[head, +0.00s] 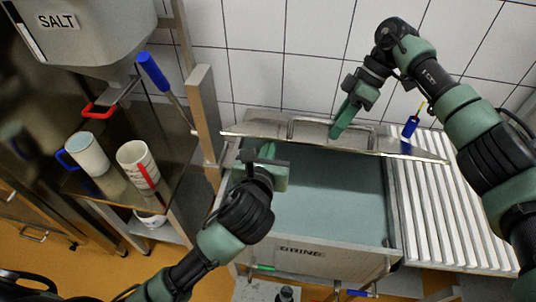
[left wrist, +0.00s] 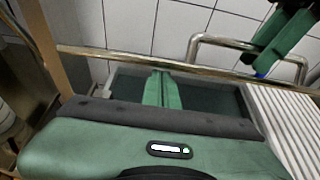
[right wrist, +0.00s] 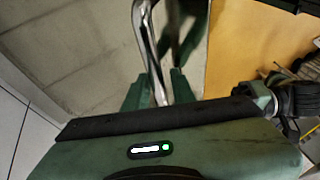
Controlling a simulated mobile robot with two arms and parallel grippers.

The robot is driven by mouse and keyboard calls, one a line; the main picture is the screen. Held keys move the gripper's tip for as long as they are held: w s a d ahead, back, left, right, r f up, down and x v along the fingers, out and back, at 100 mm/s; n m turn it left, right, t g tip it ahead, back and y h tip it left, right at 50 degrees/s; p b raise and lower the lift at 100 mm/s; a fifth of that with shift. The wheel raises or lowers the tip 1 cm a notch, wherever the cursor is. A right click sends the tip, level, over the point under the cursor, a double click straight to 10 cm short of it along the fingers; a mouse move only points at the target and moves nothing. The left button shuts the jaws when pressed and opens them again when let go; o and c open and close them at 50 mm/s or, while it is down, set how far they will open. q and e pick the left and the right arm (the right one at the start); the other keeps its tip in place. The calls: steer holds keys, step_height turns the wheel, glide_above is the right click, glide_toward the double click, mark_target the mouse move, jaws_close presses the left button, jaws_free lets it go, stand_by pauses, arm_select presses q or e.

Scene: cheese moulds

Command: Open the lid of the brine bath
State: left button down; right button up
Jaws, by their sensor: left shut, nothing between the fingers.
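The brine bath (head: 300,258) is a grey metal tank marked BRINE, with blue-green brine (head: 335,190) showing inside. Its metal lid (head: 262,128) is raised, seen nearly edge-on along the back, with a bar handle (head: 292,131). My right gripper (head: 335,132) is at the handle. In the right wrist view the handle bar (right wrist: 151,50) runs between its two spread fingers; whether they grip it is unclear. My left gripper (head: 267,152) is shut and empty, over the bath's left part below the lid's edge. Its closed fingers show in the left wrist view (left wrist: 162,90).
A white slatted drainboard (head: 425,210) adjoins the bath on the right, with a blue-handled tool (head: 410,126) behind it. A wooden post (head: 202,110) stands near the lid's left end.

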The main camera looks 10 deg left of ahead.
steer(key=shift+o, duration=0.3)
steer(key=shift+w, duration=0.3)
arm_select(q)
steer(key=shift+w, duration=0.4)
steer(key=shift+f, duration=0.1)
arm_select(e)
steer(key=shift+a+r, duration=0.1)
